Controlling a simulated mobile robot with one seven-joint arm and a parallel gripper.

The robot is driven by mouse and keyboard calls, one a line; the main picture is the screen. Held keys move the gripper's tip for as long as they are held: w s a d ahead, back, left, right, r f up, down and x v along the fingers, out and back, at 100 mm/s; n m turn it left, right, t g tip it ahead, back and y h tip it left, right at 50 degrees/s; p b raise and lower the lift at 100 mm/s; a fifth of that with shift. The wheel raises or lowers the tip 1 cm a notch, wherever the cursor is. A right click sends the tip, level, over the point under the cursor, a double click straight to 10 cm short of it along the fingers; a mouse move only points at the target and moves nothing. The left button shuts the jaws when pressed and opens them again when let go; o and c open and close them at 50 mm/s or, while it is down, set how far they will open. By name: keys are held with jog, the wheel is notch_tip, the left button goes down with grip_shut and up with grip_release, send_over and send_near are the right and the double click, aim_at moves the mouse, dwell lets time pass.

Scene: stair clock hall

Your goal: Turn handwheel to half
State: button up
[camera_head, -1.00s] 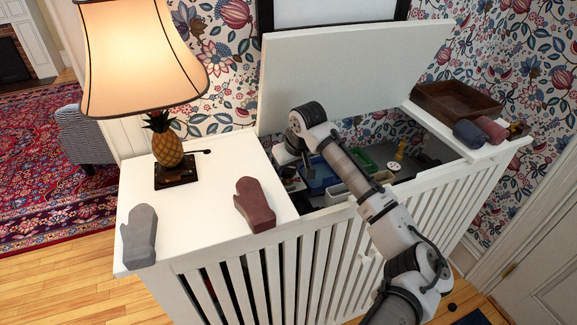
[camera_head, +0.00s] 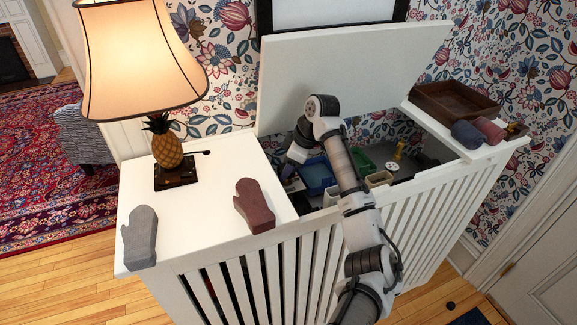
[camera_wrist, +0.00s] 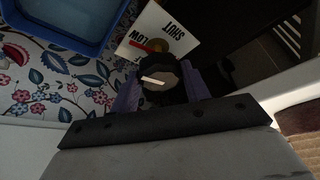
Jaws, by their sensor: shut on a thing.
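The handwheel (camera_wrist: 163,85) is a dark round knob with a pale top and a white bar mark, seen in the wrist view. Behind it is a white dial plate (camera_wrist: 178,38) reading "SHUT" and "LOW", upside down, with a red pointer (camera_wrist: 148,45) and a brass-coloured part. The rest of the dial is hidden. My gripper (camera_wrist: 160,90) has its purple fingers on both sides of the handwheel, shut on it. In the head view my gripper (camera_head: 288,168) reaches down inside the open white cabinet, where the handwheel cannot be made out.
A raised lid (camera_head: 350,80) stands behind my arm. A lamp (camera_head: 165,150), a grey mitt (camera_head: 140,238) and a red mitt (camera_head: 254,205) stand on the left top; a brown tray (camera_head: 455,102) sits right.

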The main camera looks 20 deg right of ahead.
jog(key=n, duration=0.2)
jog(key=n+g, duration=0.1)
jog(key=n, duration=0.1)
jog(key=shift+w+r+n+g+y, duration=0.1)
jog(key=shift+w+n+g+y, duration=0.05)
jog(key=shift+n+g+y, duration=0.15)
jog(key=n+g+p, duration=0.1)
jog(key=n+p, duration=0.1)
jog(key=shift+w+r+n, duration=0.1)
jog(key=shift+n, duration=0.2)
jog(key=shift+n+p, duration=0.5)
jog(key=shift+p, duration=0.05)
jog(key=shift+g, duration=0.3)
jog(key=o, duration=0.7)
jog(key=shift+f, duration=0.25)
